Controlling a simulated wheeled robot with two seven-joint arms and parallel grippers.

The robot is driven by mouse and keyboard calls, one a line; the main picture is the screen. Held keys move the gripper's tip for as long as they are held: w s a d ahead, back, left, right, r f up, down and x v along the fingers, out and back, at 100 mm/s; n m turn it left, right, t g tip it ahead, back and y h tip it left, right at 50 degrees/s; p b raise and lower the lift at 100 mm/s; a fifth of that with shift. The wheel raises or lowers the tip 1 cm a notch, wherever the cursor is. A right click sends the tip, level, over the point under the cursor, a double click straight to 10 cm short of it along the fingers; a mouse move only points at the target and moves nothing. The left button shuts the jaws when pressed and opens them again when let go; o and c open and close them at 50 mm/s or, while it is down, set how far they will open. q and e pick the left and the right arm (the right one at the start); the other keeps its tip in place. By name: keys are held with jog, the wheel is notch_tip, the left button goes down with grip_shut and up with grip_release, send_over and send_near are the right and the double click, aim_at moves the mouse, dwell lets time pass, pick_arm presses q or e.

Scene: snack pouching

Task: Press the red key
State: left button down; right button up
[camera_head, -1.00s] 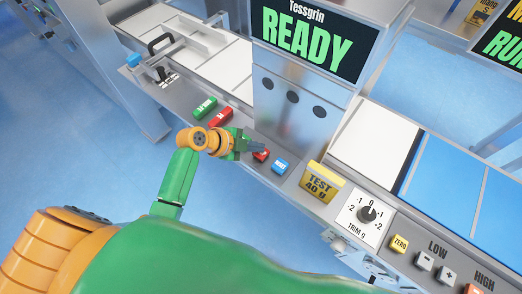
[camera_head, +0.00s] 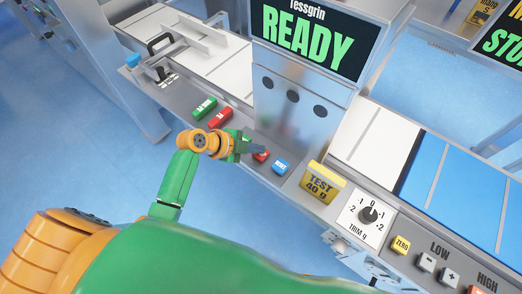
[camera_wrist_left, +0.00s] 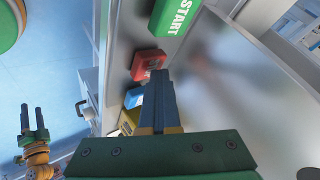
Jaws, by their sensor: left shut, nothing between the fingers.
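A red key (camera_head: 261,156) sits on the sloped console beside a blue key (camera_head: 281,166). My left gripper (camera_head: 262,149) is shut and empty, its fingertips over or just beside this red key and partly covering it; contact cannot be told. In the left wrist view the shut fingers (camera_wrist_left: 158,78) point at the panel just right of the red key (camera_wrist_left: 148,64). A green START key (camera_wrist_left: 175,14) is above it and the blue key (camera_wrist_left: 133,97) below. A second red key (camera_head: 220,117) lies farther left, beside a green key (camera_head: 204,108). My right gripper (camera_wrist_left: 33,119) is open at the wrist view's lower left.
A READY display (camera_head: 307,42) stands over a metal housing (camera_head: 292,115) behind the keys. A yellow TEST 40 g block (camera_head: 320,184), a trim dial (camera_head: 367,214) and a ZERO key (camera_head: 401,245) lie right. White and blue belt sections (camera_head: 455,185) run behind the console.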

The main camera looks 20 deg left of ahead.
pick_arm(q)
jog(key=shift+r+p, duration=0.8)
jog(key=shift+r, duration=0.1)
notch_tip(320, 180, up, 5)
jog(key=p, duration=0.4)
jog(key=shift+r+p, duration=0.1)
jog(key=shift+p, duration=0.3)
